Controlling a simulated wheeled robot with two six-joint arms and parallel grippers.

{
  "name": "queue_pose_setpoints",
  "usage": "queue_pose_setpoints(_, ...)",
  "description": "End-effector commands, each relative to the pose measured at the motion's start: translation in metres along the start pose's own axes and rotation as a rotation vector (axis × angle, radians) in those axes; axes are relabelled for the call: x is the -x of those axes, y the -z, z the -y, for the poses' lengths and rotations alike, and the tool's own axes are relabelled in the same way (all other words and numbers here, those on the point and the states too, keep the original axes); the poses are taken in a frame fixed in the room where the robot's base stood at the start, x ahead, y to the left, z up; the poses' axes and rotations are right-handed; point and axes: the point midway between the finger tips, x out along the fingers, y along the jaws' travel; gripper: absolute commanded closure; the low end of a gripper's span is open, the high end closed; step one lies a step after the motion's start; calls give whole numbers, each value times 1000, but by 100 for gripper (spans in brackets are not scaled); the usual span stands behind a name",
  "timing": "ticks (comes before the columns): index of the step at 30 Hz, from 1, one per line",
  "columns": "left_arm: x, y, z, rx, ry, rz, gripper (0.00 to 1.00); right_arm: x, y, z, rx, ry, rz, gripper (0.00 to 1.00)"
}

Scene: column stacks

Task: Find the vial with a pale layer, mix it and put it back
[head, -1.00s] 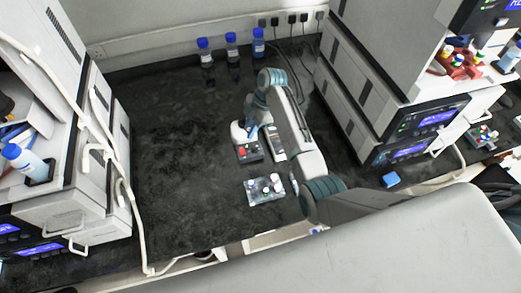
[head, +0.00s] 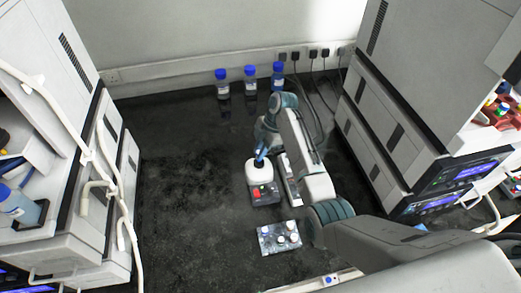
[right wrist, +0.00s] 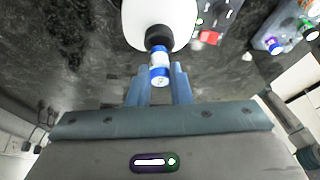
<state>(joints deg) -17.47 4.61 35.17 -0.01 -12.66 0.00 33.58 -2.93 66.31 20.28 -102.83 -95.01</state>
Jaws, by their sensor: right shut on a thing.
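My right gripper (head: 260,158) is shut on a small vial (right wrist: 159,62) with a blue and white cap, which shows between the blue fingers in the right wrist view. The vial's far end is at the black cup (right wrist: 158,37) on top of the white mixer (right wrist: 133,20). Whether it presses into the cup I cannot tell. In the head view the mixer (head: 258,175) stands under my right gripper, its red and green buttons facing front. The vial's liquid and any pale layer are hidden. A small rack (head: 267,248) with several vials lies in front of the mixer. My left gripper is not in view.
A slim grey device (head: 291,187) lies right of the mixer. Three blue-capped bottles (head: 250,80) stand at the back wall. Tall instrument stacks (head: 385,155) rise on both sides. The dark bench (head: 185,190) is clear left of the mixer.

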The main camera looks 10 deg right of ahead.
Motion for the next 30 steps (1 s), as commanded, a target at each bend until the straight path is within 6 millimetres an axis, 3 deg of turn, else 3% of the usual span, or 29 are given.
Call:
queue_pose_setpoints(5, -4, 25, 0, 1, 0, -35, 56, -4, -2, 0, 0, 0, 0, 98)
queue_pose_setpoints(17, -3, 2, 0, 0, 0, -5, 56, -3, -2, 0, 0, 0, 0, 98)
queue_pose_setpoints(30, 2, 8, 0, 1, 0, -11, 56, -3, -2, 0, 0, -1, 0, 98)
